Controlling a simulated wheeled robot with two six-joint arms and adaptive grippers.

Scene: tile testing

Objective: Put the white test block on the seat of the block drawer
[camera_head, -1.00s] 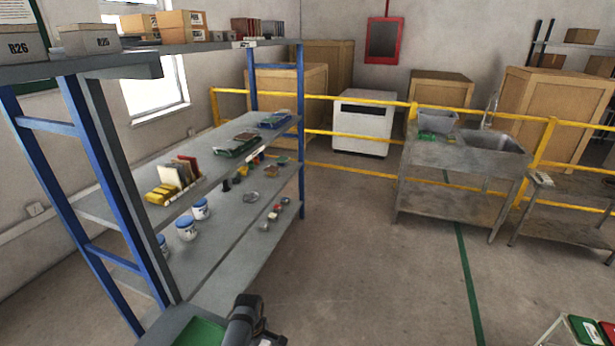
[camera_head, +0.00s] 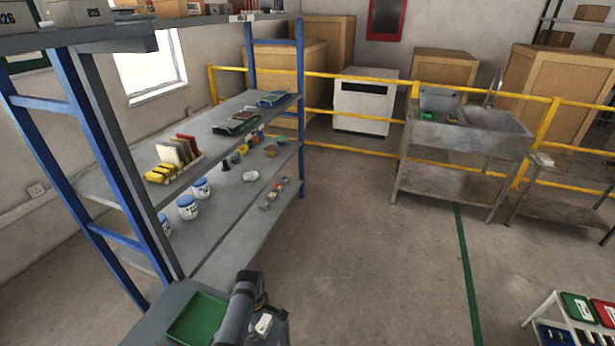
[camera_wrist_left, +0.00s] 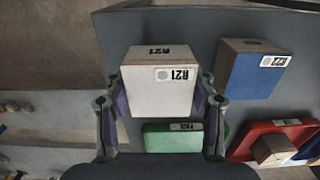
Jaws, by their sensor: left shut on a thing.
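In the left wrist view, the white block (camera_wrist_left: 160,92), with a wooden top edge and an R21 label, sits between the two fingers of my left gripper (camera_wrist_left: 160,108), which is shut on it. Grey surface shows around the block; I cannot tell whether the block rests on it or hangs above it. In the head view, my left arm with its gripper (camera_head: 255,318) is at the bottom, and the fingertips are not clear there. I cannot make out the block drawer or its seat for certain. My right gripper is not in view.
A blue block labelled R22 (camera_wrist_left: 252,72) stands to the right of the white one. A green piece (camera_wrist_left: 172,138) and a red tray (camera_wrist_left: 242,145) lie below. In the head view, a green tray (camera_head: 197,318) lies beside my arm, and shelving (camera_head: 225,135) stands behind.

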